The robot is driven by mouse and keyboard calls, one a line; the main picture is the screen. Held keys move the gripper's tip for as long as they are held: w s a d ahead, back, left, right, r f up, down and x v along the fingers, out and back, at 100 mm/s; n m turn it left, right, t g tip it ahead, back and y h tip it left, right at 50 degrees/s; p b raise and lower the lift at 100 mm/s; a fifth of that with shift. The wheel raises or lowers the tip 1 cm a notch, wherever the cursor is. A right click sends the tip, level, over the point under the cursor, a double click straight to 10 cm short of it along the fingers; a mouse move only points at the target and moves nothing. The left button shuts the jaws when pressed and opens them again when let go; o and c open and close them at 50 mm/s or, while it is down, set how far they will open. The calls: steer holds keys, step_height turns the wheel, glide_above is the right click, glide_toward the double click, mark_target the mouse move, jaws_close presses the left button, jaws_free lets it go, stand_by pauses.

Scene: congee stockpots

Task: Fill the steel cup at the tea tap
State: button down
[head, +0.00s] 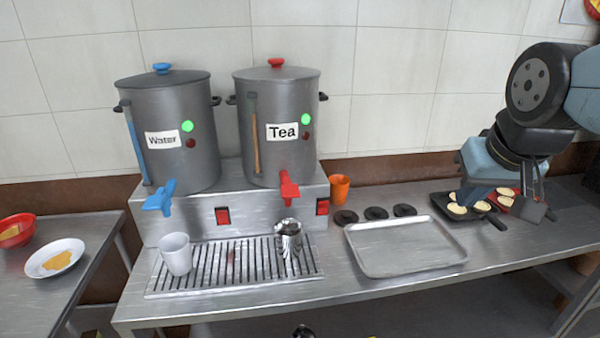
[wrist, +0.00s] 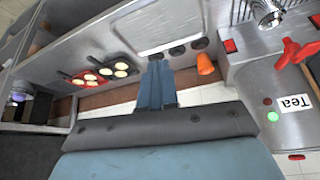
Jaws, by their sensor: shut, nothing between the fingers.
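The steel cup (head: 289,240) stands upright on the drip grate, below the red tea tap (head: 288,188). I cannot see inside the cup, and no stream shows at the tap. The tea pot (head: 275,105) is a grey stockpot with a red lid knob and a "Tea" label. In the wrist view the cup (wrist: 268,13) is at the top right, with the red tap (wrist: 297,52) near it. My gripper (head: 536,208) is shut and empty at the right, over the pans and far from the cup; its fingers (wrist: 157,85) also show in the wrist view.
The water pot (head: 165,120) has a blue tap (head: 160,198). A white cup (head: 176,254) stands on the grate's (head: 210,281) left. An orange cup (head: 339,188), dark discs (head: 376,213) and a steel tray (head: 405,267) lie between my gripper and the grate. Pans of food (head: 458,212) sit right.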

step_height(320, 180, up, 9)
steer(key=n+g, duration=0.6)
steer(key=n, duration=1.5)
glide_above(290, 191)
steer(key=shift+r, duration=0.2)
step_height(290, 191, down, 14)
steer(key=shift+f, duration=0.1)
